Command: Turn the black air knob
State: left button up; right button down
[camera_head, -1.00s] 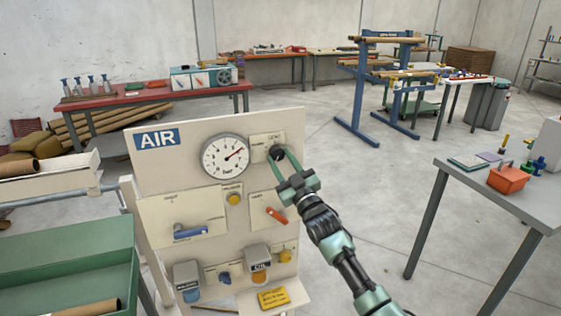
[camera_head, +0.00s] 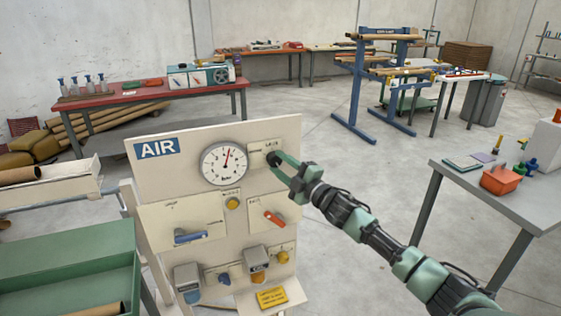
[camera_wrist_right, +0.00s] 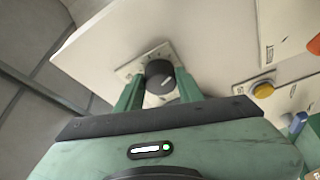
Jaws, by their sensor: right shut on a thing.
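The black air knob (camera_head: 272,158) sits at the upper right of the cream AIR panel (camera_head: 190,202), right of the round pressure gauge (camera_head: 224,162). My right gripper (camera_head: 279,162) is shut on the knob, a finger on either side of it. In the right wrist view the knob (camera_wrist_right: 160,76) shows between the green fingers, with a white pointer line on its face. The gauge needle points nearly straight up. My left gripper is not in view.
Below the knob are a red lever (camera_head: 274,218), a yellow button (camera_head: 232,203) and a blue lever (camera_head: 190,236). The floor between is open.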

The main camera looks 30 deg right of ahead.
jog(key=shift+n+p, duration=0.3)
jog(key=shift+n, duration=0.4)
jog(key=c, duration=0.9)
grip_release()
jog(key=shift+s+f, duration=0.2)
jog(key=shift+s, duration=0.3)
jog(key=s+d+b, duration=0.1)
jog(key=s+b, duration=0.1)
jog(key=s, duration=0.4)
jog(key=shift+s+f, duration=0.15)
jog(key=shift+s, duration=0.2)
